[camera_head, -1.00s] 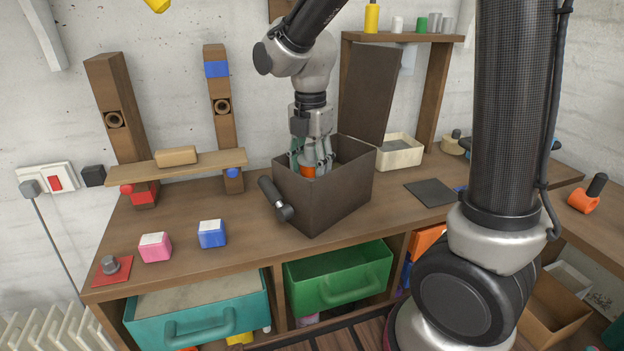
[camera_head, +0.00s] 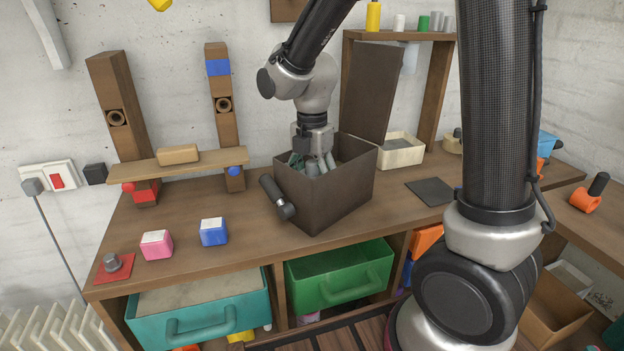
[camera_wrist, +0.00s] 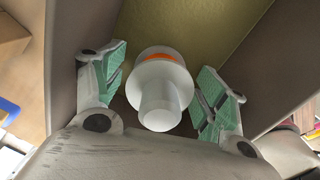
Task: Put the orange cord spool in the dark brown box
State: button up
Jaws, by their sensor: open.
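The dark brown box (camera_head: 325,200) stands on the bench with its lid (camera_head: 372,95) raised at the back. My gripper (camera_head: 312,168) reaches down into it, with its fingertips hidden behind the front wall in the head view. In the wrist view the cord spool (camera_wrist: 160,90) shows as a pale flanged body with a sliver of orange at its far edge. It sits between the spread green-padded fingers of my gripper (camera_wrist: 163,78), with a gap visible on both sides. The spool appears inside the box; whether it rests on the floor I cannot tell.
A dark handle (camera_head: 278,197) sticks out from the box's front left. A pink block (camera_head: 157,246) and a blue block (camera_head: 213,233) stand to the left. A cream tray (camera_head: 401,150) is behind right, and a dark flat pad (camera_head: 430,192) lies to the right. Open green drawer (camera_head: 340,280) below.

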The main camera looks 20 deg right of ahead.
aim_at(312, 161)
jog(key=shift+r, duration=0.1)
notch_tip(312, 161, up, 12)
jog(key=shift+r, duration=0.1)
jog(key=s+d+m+t, duration=0.2)
jog(key=s+d+m, duration=0.6)
jog(key=m, duration=0.4)
jog(key=s+d+r+m+t, duration=0.1)
jog(key=s+d+m+t, duration=0.1)
jog(key=s+d+m, duration=0.6)
jog(key=s+m, duration=0.2)
jog(key=m, duration=0.3)
jog(key=shift+s+r, duration=0.2)
jog(key=shift+r, duration=0.1)
